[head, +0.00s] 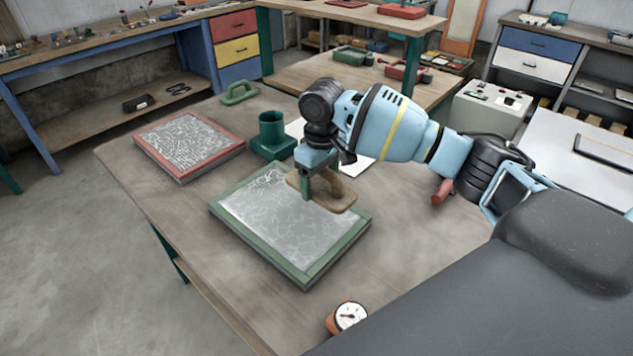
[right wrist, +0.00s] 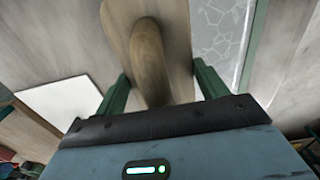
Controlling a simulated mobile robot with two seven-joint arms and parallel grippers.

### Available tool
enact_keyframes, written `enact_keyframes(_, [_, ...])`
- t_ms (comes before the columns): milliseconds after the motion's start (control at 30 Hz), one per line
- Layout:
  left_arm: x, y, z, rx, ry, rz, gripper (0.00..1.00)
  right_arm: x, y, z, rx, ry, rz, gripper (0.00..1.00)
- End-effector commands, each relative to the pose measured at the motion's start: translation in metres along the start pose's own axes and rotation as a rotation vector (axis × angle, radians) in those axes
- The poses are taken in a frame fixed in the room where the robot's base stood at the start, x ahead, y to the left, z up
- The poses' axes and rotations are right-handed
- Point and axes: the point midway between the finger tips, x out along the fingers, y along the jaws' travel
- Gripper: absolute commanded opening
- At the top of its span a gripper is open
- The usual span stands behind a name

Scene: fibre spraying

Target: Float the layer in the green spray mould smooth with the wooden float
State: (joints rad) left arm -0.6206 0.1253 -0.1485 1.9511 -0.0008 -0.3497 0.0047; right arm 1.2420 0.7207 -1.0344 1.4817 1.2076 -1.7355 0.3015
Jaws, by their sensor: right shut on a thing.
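The green spray mould (head: 338,250) lies flat on the table and holds a grey layer (head: 275,220) with a pale web of fibre lines. My right gripper (head: 318,190) is shut on the handle of the wooden float (head: 340,198), over the mould's far right part. The float also shows in the right wrist view (right wrist: 180,22), with its rounded handle between my green fingers. I cannot tell whether the float's sole touches the layer. Part of the layer and the mould's far edge are hidden behind the float and gripper. My left gripper is not in view.
A red mould (head: 178,172) with a fibre layer lies to the left. A green cup on a base (head: 273,137), a white sheet (head: 365,165) and a green-handled tool (head: 239,92) are behind. A dial gauge (head: 347,316) lies near the front edge. The table's left front is clear.

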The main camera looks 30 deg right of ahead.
Motion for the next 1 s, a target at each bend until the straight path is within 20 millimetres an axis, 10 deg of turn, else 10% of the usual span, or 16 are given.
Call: enact_keyframes(1000, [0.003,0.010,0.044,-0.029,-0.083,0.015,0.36,0.064,0.000,0.001,-0.001,-0.002,-0.001,0.37])
